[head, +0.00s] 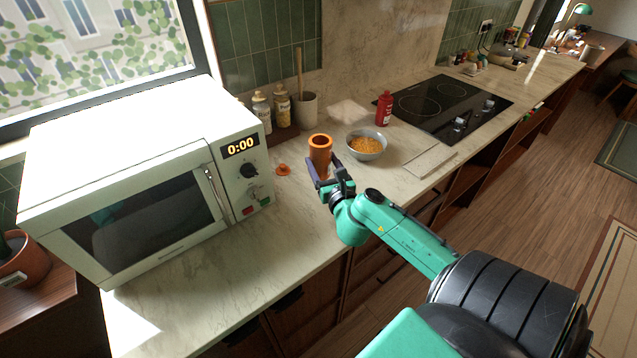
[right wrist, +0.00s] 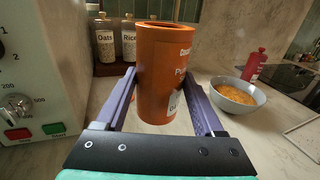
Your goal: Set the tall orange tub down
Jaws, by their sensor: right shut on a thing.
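The tall orange tub (head: 320,144) is upright over the counter, right of the microwave. Its top is open and dark inside. My right gripper (head: 326,174) is shut on it, with one finger on each side. In the right wrist view the tub (right wrist: 164,75) stands between the two purple fingers, with a white label partly showing on its right side. My fingers hide its lower part in the head view, and I cannot tell whether its base touches the counter (head: 300,225). My left gripper is not in view.
A small orange lid (head: 283,169) lies left of the tub. A grey bowl of orange food (head: 366,146) stands close on its right, with a red bottle (head: 384,108) behind. Jars (head: 282,106) and a utensil crock (head: 307,109) stand at the wall. The front counter is clear.

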